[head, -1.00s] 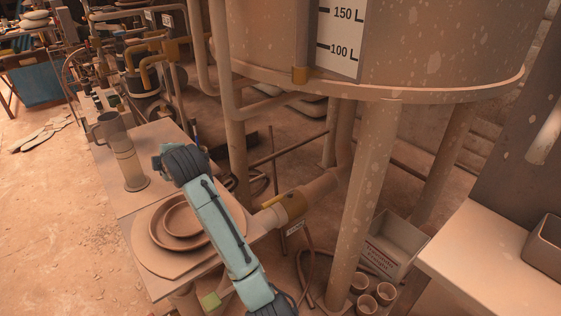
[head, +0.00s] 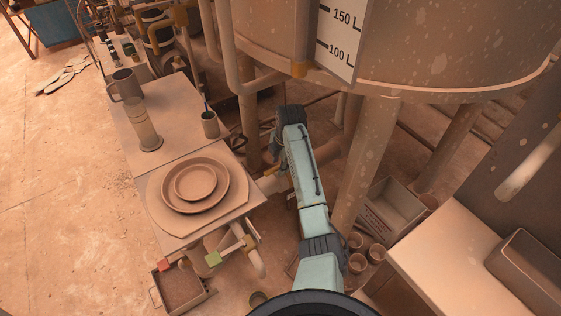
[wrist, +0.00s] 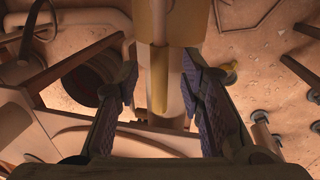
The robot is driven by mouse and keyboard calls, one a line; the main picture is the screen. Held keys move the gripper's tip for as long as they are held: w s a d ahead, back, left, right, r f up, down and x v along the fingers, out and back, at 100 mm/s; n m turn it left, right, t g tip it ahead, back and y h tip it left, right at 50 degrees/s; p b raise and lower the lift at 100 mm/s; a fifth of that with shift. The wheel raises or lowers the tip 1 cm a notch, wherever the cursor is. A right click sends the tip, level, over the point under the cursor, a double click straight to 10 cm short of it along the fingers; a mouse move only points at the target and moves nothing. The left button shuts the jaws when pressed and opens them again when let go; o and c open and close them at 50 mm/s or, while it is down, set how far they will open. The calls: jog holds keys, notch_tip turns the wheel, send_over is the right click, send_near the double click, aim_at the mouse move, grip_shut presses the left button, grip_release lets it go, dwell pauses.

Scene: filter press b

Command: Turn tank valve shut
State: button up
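The tank (head: 430,60) with its litre scale stands on legs at the upper right of the head view. Its outlet pipe (head: 330,150) runs behind my arm, which hides most of the valve there. In the wrist view a yellow lever (wrist: 158,80), apparently the tank valve's handle, lies in front of a pale pipe (wrist: 173,95). My gripper (wrist: 160,76) is open, with one padded finger on each side of the lever and visible gaps between. I cannot tell contact from this view. The head view hides my gripper behind the arm.
A bench with stacked round dishes (head: 195,183), a cup (head: 210,125) and a tall cylinder (head: 146,128) stands left of my arm. A tank leg (head: 363,165), crate (head: 392,210) and pots (head: 357,262) are close right.

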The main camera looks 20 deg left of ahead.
jog(key=shift+f, duration=0.45)
jog(key=shift+w, duration=0.1)
jog(key=shift+c, duration=0.2)
grip_shut()
dwell(0.4)
